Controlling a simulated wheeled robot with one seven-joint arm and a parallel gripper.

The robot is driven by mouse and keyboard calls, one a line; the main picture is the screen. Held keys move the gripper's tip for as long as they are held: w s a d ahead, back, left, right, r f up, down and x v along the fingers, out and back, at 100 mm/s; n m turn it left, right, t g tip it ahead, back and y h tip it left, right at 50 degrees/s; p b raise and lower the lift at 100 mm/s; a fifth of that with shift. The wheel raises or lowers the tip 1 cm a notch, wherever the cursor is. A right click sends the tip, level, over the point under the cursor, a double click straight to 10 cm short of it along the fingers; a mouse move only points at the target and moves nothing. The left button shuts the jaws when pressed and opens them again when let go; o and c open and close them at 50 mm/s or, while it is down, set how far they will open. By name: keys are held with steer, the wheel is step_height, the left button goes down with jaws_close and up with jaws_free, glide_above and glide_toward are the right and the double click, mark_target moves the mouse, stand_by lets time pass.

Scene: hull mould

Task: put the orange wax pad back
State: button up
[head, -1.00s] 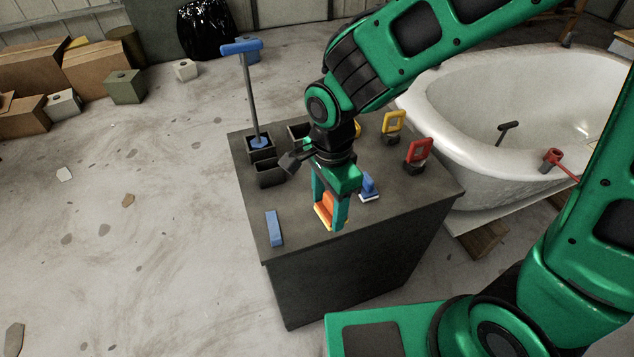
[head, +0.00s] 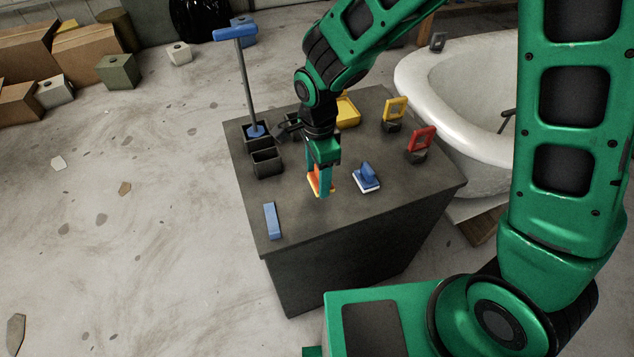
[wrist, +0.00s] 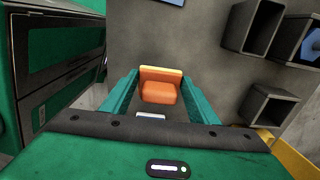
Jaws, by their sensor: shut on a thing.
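The orange wax pad (head: 313,181) is between the fingers of my gripper (head: 321,190), over the grey bench top. In the wrist view the pad (wrist: 160,90) shows an orange grip block and a paler, yellowish edge, with a finger of my gripper (wrist: 160,98) on each side. My gripper is shut on it. In the head view a finger partly hides the pad. I cannot tell whether the pad touches the bench.
On the grey bench (head: 330,240) a blue pad with a white base (head: 367,179) stands right of my gripper, a blue bar (head: 272,220) lies front left, black bins (head: 266,163) are behind left, and a yellow tray (head: 348,110) and yellow (head: 396,108) and red (head: 422,139) framed pieces stand farther back.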

steer(key=shift+w+f, duration=0.2)
steer(key=shift+f, duration=1.95)
steer(key=o, duration=0.9)
steer(key=shift+f, duration=0.1)
steer(key=shift+o, duration=0.2)
step_height(320, 180, up, 12)
steer(key=shift+f, duration=0.2)
steer(key=shift+r, duration=0.35)
